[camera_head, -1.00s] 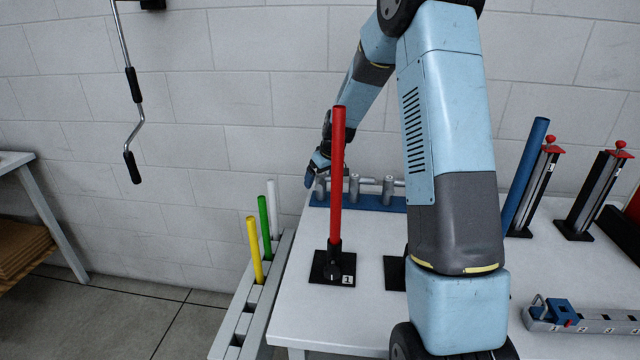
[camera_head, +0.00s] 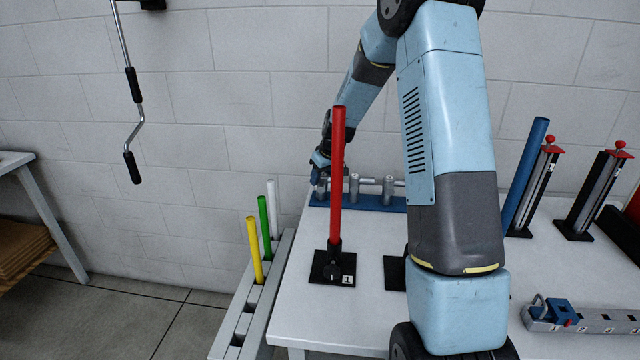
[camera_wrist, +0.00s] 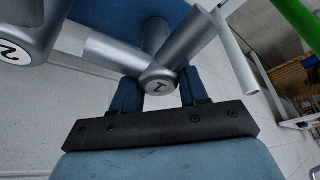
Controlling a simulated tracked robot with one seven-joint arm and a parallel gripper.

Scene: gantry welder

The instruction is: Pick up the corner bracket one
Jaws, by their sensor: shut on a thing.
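The corner bracket one (camera_wrist: 160,78) is a grey metal piece of joined round tubes with a "1" on its end cap. In the wrist view it sits between the two blue fingers of my gripper (camera_wrist: 160,92), which are shut on it. In the head view my gripper (camera_head: 318,172) is at the left end of the blue rack (camera_head: 345,202) at the back of the table. The bracket is mostly hidden there by my gripper. I cannot tell whether it is still seated in the rack.
A similar grey bracket marked "2" (camera_wrist: 22,30) is close beside. A red tube (camera_head: 337,170) stands upright in a black base in front of the rack. Yellow (camera_head: 254,248), green and white tubes stand in a side rack at left. The wall is close behind.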

